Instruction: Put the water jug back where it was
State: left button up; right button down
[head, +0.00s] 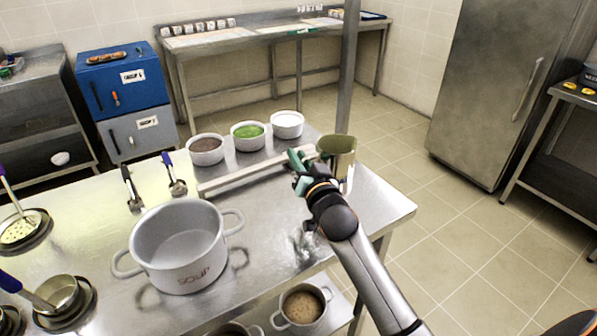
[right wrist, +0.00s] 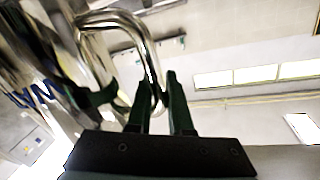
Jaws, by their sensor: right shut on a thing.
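The water jug (head: 338,146) is shiny metal with an olive-looking open top. It is at the back right of the steel table, beside the end of a raised metal rail, and appears upright. I cannot tell if its base touches the table. My right gripper (head: 303,172) is shut on its handle, left of the jug in the head view. In the right wrist view, the green fingers (right wrist: 160,92) close around the curved metal handle (right wrist: 120,22), with the jug body (right wrist: 45,65) at the left. My left gripper is not in view.
A grey soup pot (head: 180,246) stands on the table (head: 265,225). Bowls with brown (head: 206,149), green (head: 248,136) and white (head: 287,125) contents stand behind the rail (head: 255,170). A post (head: 348,65) rises behind the jug. The table's right part is clear.

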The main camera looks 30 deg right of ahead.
jog(key=shift+w+d+f, duration=0.1)
jog(key=shift+w+f, duration=0.05)
jog(key=shift+f, duration=0.75)
jog(key=shift+w+f, duration=0.15)
jog(key=shift+f, duration=0.85)
jog(key=c, duration=0.8)
grip_release()
jog(key=shift+c, duration=0.2)
jog(key=shift+s, duration=0.1)
jog(key=s+a, duration=0.1)
jog(key=s, duration=1)
jog(key=shift+s+a, duration=0.35)
jog(key=shift+s, duration=0.05)
